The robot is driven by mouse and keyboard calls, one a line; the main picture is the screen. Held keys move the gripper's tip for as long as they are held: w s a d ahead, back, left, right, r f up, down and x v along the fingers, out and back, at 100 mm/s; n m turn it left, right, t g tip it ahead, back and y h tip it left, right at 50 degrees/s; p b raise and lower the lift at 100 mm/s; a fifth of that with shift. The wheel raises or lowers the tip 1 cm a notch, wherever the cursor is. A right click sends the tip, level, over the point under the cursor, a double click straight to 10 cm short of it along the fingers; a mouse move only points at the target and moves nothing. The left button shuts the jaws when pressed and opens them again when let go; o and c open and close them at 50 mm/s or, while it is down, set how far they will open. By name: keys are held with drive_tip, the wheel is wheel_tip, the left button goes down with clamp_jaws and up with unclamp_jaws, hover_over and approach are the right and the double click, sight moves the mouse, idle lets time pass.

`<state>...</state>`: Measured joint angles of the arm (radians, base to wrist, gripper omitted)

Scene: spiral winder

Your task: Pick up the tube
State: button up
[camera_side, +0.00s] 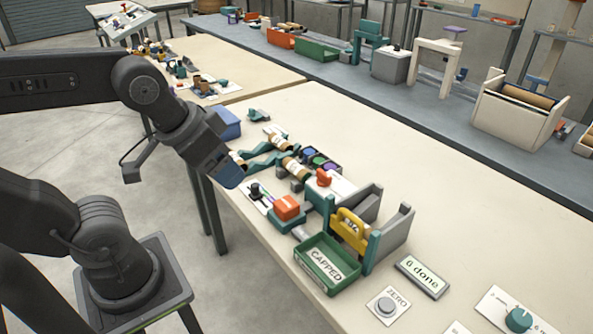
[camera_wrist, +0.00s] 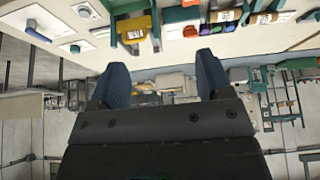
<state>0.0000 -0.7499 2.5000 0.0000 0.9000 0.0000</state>
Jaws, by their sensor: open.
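Two brown tubes with white printed labels lie near the left edge of the table: a nearer tube (camera_side: 296,168) and a farther tube (camera_side: 276,141). Teal holder parts (camera_side: 262,158) are beside them. In the wrist view, labelled tubes show at the top right, one brown tube (camera_wrist: 267,19) by teal uprights. My gripper (camera_side: 229,178) hangs at the table's left edge, left of the tubes and apart from them. In the wrist view my gripper (camera_wrist: 161,62) has its two blue fingers apart with nothing between them. I cannot tell its exact height over the table.
An orange block (camera_side: 287,207), a yellow part in a teal frame (camera_side: 351,229) and a green CAPPED tray (camera_side: 326,264) stand nearer the camera. A blue bin (camera_side: 228,122) is behind my gripper.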

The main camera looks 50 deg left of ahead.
drive_tip(key=m+g, duration=0.6)
drive_tip(key=m, duration=1.2)
hover_over(296, 165)
wheel_tip(296, 165, down, 12)
drive_tip(key=f, duration=0.8)
drive_tip(key=shift+w+a+f, duration=0.15)
drive_tip(key=shift+a+f, duration=0.2)
drive_tip(key=shift+a, duration=0.05)
drive_tip(key=f, duration=0.4)
drive_tip(key=shift+d, duration=0.35)
drive_tip(key=shift+f, duration=0.65)
